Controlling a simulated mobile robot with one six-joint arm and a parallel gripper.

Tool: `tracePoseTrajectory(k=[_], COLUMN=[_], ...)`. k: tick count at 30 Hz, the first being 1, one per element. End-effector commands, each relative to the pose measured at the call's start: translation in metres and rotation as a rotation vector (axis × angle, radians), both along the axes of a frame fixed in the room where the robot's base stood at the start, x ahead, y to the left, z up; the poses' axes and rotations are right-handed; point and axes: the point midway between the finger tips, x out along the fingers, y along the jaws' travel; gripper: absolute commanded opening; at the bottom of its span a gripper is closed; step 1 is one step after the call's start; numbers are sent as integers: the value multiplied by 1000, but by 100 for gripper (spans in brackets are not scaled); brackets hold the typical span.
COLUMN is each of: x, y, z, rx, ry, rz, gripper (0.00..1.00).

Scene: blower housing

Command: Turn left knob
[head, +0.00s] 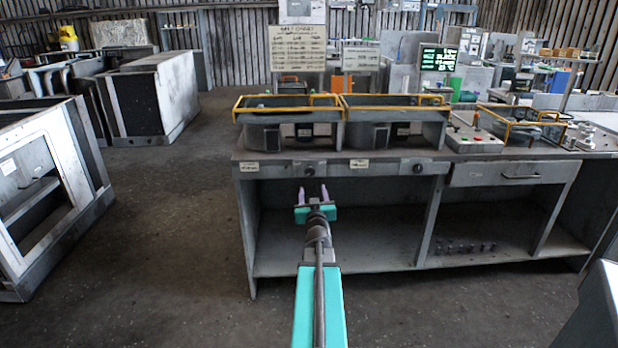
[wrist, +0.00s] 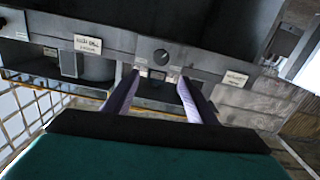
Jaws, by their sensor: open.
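The left knob (head: 310,171) is a small dark round knob on the grey front panel of the bench, below the left blower housing. It also shows in the wrist view (wrist: 160,57), just beyond the fingertips and centred between them. My gripper (head: 312,189) is open, with two purple fingers pointing at the panel just below the knob in the head view. In the wrist view the gripper (wrist: 160,78) is empty, and its fingers look apart from the knob. The right knob (head: 418,169) sits further right on the same panel.
Paper labels (head: 249,166) are on the panel beside the knobs. Yellow-railed housings (head: 290,103) stand on the bench top. A drawer (head: 515,173) is at the right, with open shelves below. The floor left of the bench is clear.

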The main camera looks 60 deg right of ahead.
Motion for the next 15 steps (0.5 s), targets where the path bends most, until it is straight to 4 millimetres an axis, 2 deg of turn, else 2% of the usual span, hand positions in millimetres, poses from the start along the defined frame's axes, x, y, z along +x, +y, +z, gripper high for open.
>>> tracePoseTrajectory(k=[15], x=[18], y=[-26], z=[-1], rx=[1], ry=[1], rz=[0], gripper=[52])
